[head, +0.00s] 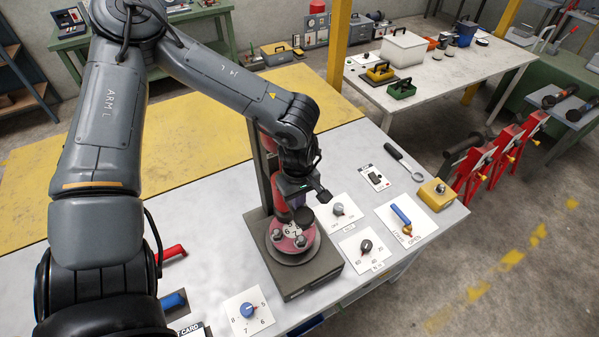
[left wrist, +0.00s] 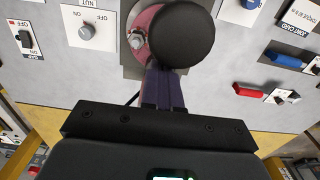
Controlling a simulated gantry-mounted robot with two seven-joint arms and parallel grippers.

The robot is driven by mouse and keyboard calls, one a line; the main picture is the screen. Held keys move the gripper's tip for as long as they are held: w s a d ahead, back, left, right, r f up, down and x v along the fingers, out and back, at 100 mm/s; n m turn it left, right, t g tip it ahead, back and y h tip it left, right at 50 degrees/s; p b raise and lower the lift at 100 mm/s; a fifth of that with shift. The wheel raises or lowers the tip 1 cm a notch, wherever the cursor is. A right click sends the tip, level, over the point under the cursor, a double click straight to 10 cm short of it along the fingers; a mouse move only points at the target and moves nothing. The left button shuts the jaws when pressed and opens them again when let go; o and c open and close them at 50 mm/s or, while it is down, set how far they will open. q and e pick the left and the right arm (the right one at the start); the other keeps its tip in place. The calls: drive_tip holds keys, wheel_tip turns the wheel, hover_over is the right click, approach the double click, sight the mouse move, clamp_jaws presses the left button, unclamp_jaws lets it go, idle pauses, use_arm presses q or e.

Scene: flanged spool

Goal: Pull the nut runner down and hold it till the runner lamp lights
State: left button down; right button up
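The nut runner (head: 279,199) is a red body on an upright column, above a pink flanged spool (head: 284,229) on a dark base. A dark round knob sits beside it; it fills the top middle of the left wrist view (left wrist: 182,35). My left gripper (head: 301,204) points down at this knob. Its fingers (left wrist: 163,82) are close together, right behind the knob, and look shut on the runner's handle; the contact itself is partly hidden. Metal nuts show on the spool's flange, one also in the left wrist view (left wrist: 137,40). I cannot make out the runner lamp. My right gripper is not in view.
A blue dial card (head: 249,312) lies in front.

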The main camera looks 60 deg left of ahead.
use_arm(q)
wheel_tip(320, 180, up, 3)
drive_tip(key=shift+r+p, duration=0.2)
drive_tip(key=shift+p, duration=0.7)
wheel_tip(320, 180, up, 10)
drive_tip(key=b, duration=0.1)
drive_tip(key=shift+w+r, duration=0.15)
drive_tip(key=shift+r, duration=0.1)
